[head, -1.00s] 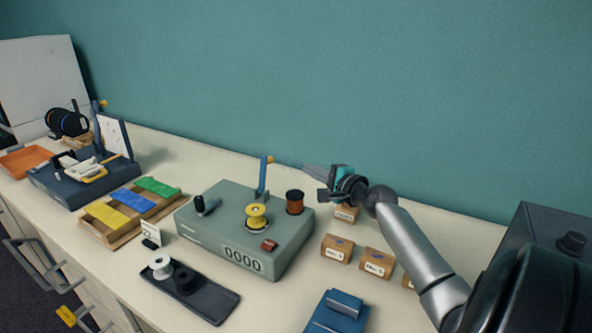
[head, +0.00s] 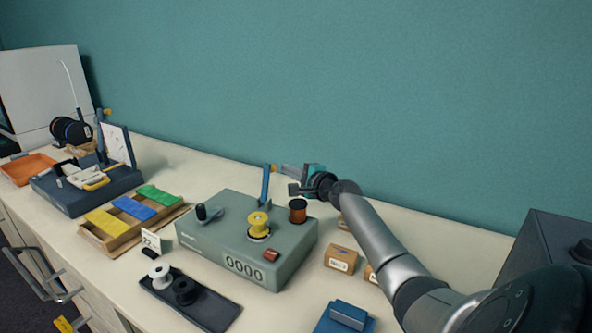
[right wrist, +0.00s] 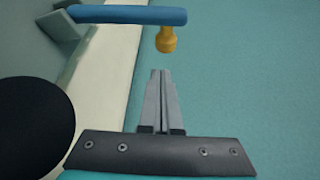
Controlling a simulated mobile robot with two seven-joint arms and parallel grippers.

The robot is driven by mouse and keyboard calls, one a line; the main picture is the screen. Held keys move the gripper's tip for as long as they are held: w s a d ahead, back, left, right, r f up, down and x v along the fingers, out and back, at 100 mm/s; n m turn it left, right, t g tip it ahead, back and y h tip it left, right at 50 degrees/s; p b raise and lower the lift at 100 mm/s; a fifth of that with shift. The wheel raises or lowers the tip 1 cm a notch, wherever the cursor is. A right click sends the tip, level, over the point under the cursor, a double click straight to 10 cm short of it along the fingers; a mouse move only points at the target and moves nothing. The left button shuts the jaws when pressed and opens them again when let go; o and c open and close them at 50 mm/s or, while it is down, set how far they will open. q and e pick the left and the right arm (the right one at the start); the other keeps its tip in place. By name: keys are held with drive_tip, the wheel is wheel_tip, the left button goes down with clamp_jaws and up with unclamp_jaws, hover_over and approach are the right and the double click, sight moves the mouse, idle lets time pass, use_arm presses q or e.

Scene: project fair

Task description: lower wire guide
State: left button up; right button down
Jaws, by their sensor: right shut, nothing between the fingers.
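The wire guide (head: 265,184) is a blue upright arm with a yellow tip, standing raised at the back of the green-grey winding machine (head: 215,238). In the right wrist view the blue guide (right wrist: 125,14) lies across the top, with its yellow tip (right wrist: 166,40) just beyond my fingertips. My right gripper (head: 282,167) is beside the guide's top, to its right. In the right wrist view its fingers (right wrist: 160,74) are together and empty, and a small gap shows between them and the yellow tip. My left gripper is not in view.
A yellow spool (head: 258,222) and a copper wire spool (head: 298,210) stand on the machine. A black tray (head: 215,312) with white and black spools lies in front. Small cardboard boxes (head: 341,258) stand to the right. The teal wall (head: 380,90) is close behind.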

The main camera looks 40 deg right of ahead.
drive_tip(key=shift+s+a+r+p, duration=0.2)
drive_tip(key=shift+a+p, duration=0.15)
drive_tip(key=shift+a, duration=0.2)
drive_tip(key=shift+s+a+r+p, duration=0.1)
drive_tip(key=shift+a+r+p, duration=0.15)
drive_tip(key=shift+a, duration=0.3)
